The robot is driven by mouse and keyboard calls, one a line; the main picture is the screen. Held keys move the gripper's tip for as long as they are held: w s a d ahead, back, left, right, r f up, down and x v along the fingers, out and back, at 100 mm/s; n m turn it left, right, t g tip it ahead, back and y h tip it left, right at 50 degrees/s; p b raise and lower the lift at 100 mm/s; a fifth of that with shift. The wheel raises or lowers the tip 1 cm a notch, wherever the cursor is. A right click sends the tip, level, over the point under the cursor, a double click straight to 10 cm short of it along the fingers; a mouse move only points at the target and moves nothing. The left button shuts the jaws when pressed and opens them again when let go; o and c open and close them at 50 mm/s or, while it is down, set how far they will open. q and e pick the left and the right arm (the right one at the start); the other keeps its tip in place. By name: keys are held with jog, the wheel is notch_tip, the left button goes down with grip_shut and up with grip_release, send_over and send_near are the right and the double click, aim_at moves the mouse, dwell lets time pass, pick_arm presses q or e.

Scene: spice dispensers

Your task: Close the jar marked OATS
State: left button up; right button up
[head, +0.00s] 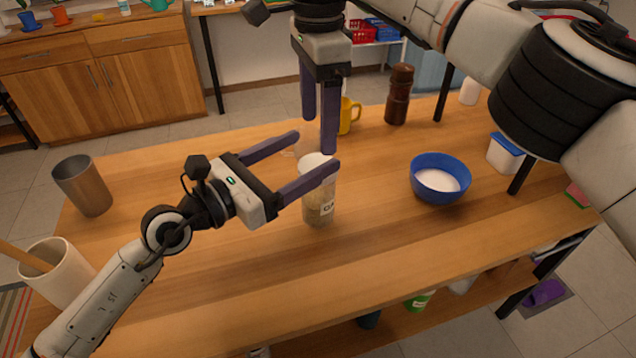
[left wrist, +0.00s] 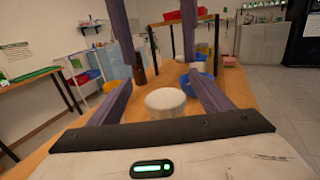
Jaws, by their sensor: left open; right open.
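A clear jar (head: 318,205) with pale contents stands upright on the wooden table. Its white label is only partly readable, so I cannot confirm OATS. A round white top (head: 315,161) shows at its mouth; it also shows in the left wrist view (left wrist: 165,98). I cannot tell whether it is fully seated. My left gripper (head: 317,150) is open, its fingers on either side of the jar's top. My right gripper (head: 319,135) is open, pointing down, above and just behind the jar in the head view. Its fingers also show in the left wrist view (left wrist: 157,55).
A blue bowl (head: 432,188) with white contents stands right of the jar. Behind are a yellow mug (head: 347,115) and a brown mill (head: 398,95). A blue-lidded container (head: 505,153) is at right. A metal cup (head: 83,187) is at left.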

aim_at(318, 197)
jog(key=shift+s+r, duration=0.1)
jog(key=shift+s, duration=0.2)
pick_arm(q)
jog(key=f, duration=0.8)
jog(key=shift+s+f, duration=0.15)
jog(key=shift+s, duration=0.1)
jog(key=x, duration=0.7)
jog(key=shift+w+d, duration=0.2)
grip_shut()
pick_arm(e)
jog(key=m, duration=0.4)
jog(key=shift+m, duration=0.3)
